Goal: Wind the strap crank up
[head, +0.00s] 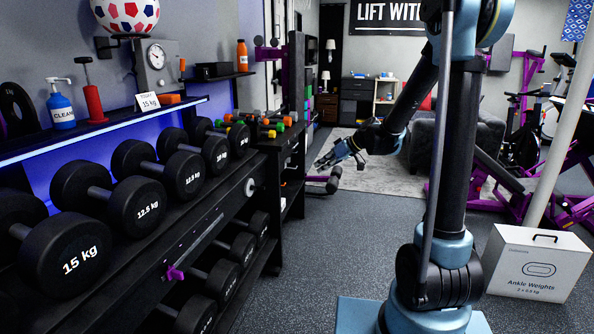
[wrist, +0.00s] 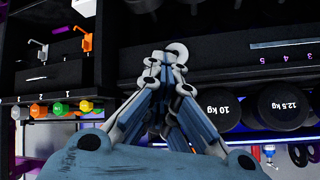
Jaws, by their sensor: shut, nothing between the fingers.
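My gripper (head: 325,162) is at the end of my outstretched arm, in front of the far end of the dumbbell rack. In the wrist view my gripper (wrist: 165,68) has its fingers together and empty, pointing at the rack front. A round pale disc (head: 250,187) sits on the rack's front face; it may be the strap crank's hub. In the wrist view a pale disc (wrist: 178,50) shows just beyond the fingertips, partly hidden by them. I cannot tell whether they touch. No strap or crank handle shows clearly.
The rack carries large black dumbbells (head: 137,205) and small coloured ones (head: 270,122). A purple knob (head: 175,273) sticks out of its front. An Ankle Weights box (head: 540,262) stands on the floor at right. The dark floor (head: 320,265) before the rack is clear.

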